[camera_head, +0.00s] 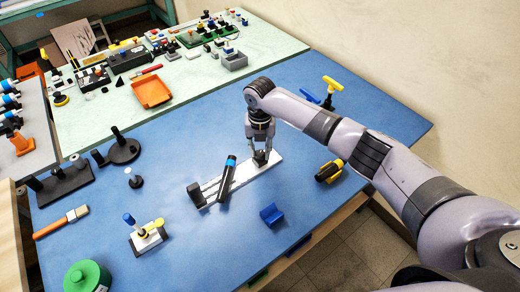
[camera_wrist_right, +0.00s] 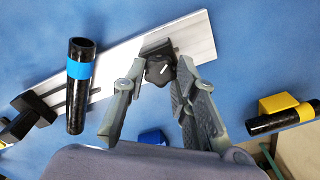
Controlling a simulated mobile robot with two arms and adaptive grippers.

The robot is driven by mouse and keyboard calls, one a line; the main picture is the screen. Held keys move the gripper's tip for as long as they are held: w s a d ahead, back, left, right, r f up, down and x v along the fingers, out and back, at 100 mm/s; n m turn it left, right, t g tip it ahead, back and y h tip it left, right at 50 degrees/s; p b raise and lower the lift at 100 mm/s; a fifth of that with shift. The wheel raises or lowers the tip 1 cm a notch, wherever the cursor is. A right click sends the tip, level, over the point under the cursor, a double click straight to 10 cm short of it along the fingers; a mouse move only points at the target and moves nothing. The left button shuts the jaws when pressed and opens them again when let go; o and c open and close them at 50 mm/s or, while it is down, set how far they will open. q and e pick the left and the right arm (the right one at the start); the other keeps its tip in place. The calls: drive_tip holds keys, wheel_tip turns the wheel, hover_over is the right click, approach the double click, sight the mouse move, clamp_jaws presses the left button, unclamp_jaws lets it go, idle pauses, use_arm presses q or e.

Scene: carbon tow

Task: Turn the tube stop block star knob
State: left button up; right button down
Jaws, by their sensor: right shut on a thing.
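The tube stop block (camera_wrist_right: 158,46) is a dark block at one end of a pale slotted plate (camera_wrist_right: 192,35); the plate also shows in the head view (camera_head: 266,168). A black star knob (camera_wrist_right: 158,72) with a light mark sits on the block. My right gripper (camera_wrist_right: 160,78) has its two fingers on either side of the knob and is shut on it. In the head view the right gripper (camera_head: 261,153) reaches down over the plate's far end and largely hides the knob. My left gripper is not in view.
A black tube with a blue band (camera_head: 227,177) leans across the plate near a dark end block (camera_head: 195,193). A blue cradle (camera_head: 271,214) and a black-and-yellow piece (camera_head: 328,171) lie nearby. An orange tray (camera_head: 152,91) is behind. Blue table around the plate is mostly free.

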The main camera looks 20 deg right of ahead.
sight(260, 153)
drive_tip(key=shift+n, duration=0.4)
drive_tip(key=c, duration=1.3)
unclamp_jaws()
drive_tip(key=shift+r, duration=0.1)
wheel_tip(260, 153, up, 12)
drive_tip(key=shift+f, duration=0.1)
